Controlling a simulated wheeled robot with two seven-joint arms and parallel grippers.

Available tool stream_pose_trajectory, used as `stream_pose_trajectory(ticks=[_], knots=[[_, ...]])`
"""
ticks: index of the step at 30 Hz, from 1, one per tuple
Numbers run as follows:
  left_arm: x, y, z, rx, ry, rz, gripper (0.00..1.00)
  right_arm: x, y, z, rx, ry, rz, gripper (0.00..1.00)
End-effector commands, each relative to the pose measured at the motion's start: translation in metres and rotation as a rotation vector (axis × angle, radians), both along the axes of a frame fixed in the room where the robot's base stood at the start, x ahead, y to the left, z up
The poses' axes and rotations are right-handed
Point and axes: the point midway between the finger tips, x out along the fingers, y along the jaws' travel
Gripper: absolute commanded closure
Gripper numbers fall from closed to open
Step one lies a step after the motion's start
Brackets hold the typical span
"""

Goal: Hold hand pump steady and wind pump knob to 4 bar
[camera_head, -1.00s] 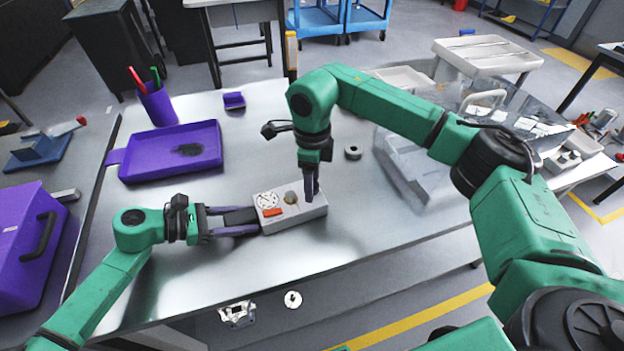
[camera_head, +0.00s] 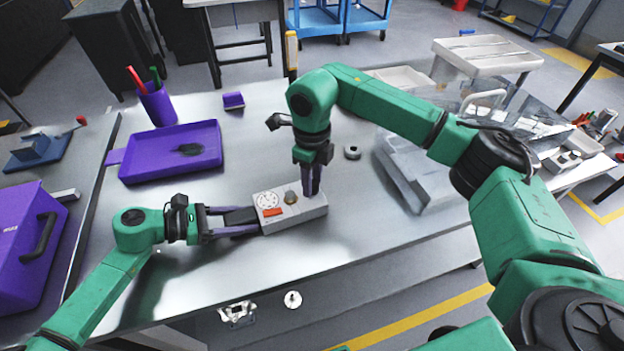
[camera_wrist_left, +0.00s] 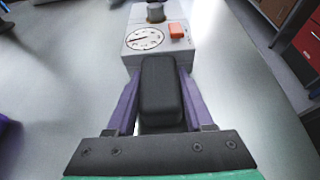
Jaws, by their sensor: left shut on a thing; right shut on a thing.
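My left gripper (camera_head: 236,220) is shut on the pump's black handle (camera_wrist_left: 161,92), one purple finger on each side. My right gripper (camera_head: 312,190) points down at the pump's right end, its fingers close together.
A purple tray (camera_head: 135,172) with a dark patch and a purple pen cup (camera_head: 157,106) stand at the back left. A small dark ring (camera_head: 352,152) and a clear-grey bin (camera_head: 425,180) lie to the right. The table front is clear.

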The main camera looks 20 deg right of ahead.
Motion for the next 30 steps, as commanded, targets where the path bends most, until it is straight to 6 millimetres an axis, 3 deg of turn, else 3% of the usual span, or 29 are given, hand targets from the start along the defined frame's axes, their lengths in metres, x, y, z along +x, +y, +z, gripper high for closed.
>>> stream_pose_trajectory(ticks=[30], knots=[[0.0001, 0.0002, -0.0006, 0.002, 0.0, 0.001, 1.0, -0.0002, 0.0009, 0.0009, 0.001, 0.0, -0.903, 1.0]])
